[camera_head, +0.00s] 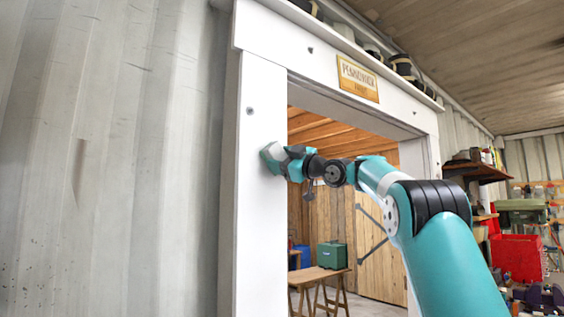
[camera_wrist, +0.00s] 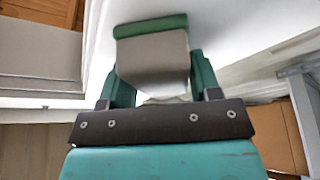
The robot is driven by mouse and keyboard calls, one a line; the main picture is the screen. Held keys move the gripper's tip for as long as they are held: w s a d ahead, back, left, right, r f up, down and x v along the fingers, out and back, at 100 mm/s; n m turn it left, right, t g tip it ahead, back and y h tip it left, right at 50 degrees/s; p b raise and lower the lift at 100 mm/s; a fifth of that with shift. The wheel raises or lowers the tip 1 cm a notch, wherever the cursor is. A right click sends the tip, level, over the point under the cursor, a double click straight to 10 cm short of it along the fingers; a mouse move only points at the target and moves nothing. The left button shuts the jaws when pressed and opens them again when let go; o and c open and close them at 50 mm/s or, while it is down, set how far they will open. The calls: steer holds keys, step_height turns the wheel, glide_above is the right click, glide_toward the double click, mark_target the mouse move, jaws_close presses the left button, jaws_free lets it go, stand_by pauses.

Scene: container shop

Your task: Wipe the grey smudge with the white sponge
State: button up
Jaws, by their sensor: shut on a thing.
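The white sponge (camera_wrist: 152,58), a pale block with a green layer on its far face, sits between the two teal fingers of my gripper (camera_wrist: 155,76) in the wrist view. My gripper is shut on it. In the head view my gripper (camera_head: 273,157) is at the left post of the white door frame (camera_head: 262,225), about halfway up. The sponge's green face is at or very close to the white surface; I cannot tell whether it touches. I cannot make out the grey smudge; the gripper and sponge hide part of the post.
A corrugated wall (camera_head: 120,160) with streaks and dark specks stands left of the frame. A brass sign (camera_head: 357,78) hangs on the lintel. Through the doorway are a wooden table (camera_head: 318,274) and a green box (camera_head: 331,256). A red crate (camera_head: 517,257) is at the right.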

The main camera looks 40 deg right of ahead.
mark_target(252, 154)
steer(key=shift+a+f+b, duration=0.1)
steer(key=shift+a+b, duration=1.75)
steer(key=shift+a, duration=1.45)
steer(key=shift+s, duration=0.1)
steer(key=shift+s+f+b, duration=0.1)
steer(key=shift+s+b, duration=0.1)
steer(key=shift+b, duration=0.1)
steer(key=s+b, duration=0.3)
steer(key=s, duration=0.1)
steer(key=shift+s+d, duration=0.2)
steer(key=shift+s, duration=0.55)
